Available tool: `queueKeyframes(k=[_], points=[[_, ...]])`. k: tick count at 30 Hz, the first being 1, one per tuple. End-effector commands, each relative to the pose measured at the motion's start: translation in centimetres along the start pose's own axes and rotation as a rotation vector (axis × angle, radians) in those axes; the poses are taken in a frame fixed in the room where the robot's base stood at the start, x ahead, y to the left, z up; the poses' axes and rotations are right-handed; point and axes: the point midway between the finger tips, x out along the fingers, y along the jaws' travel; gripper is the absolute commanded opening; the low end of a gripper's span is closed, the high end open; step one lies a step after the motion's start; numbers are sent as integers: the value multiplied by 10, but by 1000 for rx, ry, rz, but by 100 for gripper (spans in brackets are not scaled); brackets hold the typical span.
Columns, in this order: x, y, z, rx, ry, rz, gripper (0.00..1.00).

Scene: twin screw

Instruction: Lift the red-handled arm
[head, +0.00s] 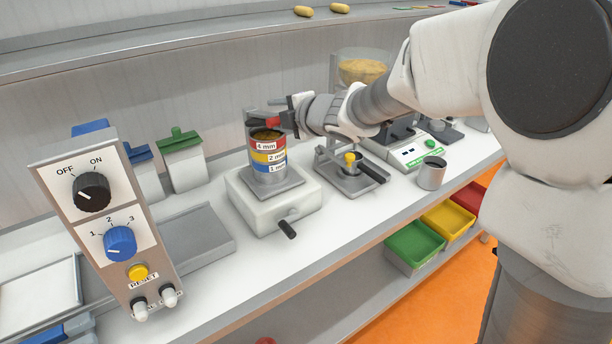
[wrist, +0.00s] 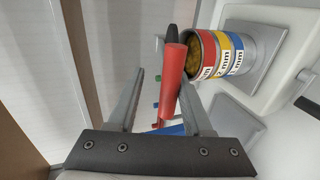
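The red handle (head: 272,122) of the arm is at the top of the sieve stack (head: 268,172), in front of my gripper (head: 281,113) in the head view. In the wrist view the red handle (wrist: 172,80) lies lengthwise between my gripper's (wrist: 160,79) two fingers, nearer the right finger. The fingers are apart, with a gap left of the handle. A black part shows beyond its far end. The rest of the arm is largely hidden. The sieve stack also shows in the wrist view (wrist: 222,54), with red, yellow and blue labelled bands.
The stack stands on a white base (head: 262,213) with a black-tipped lever (head: 287,229). A control box (head: 105,215) is at the left. A metal stand (head: 350,180), a cup (head: 431,173) and a scale (head: 418,152) are to the right.

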Motion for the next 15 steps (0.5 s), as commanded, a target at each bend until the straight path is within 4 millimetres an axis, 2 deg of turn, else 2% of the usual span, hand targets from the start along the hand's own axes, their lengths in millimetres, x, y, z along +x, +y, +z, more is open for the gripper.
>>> queueKeyframes(k=[1,15], points=[[2,-7,1,0,-2,12,49],[4,-24,1,-1,-1,112,49]])
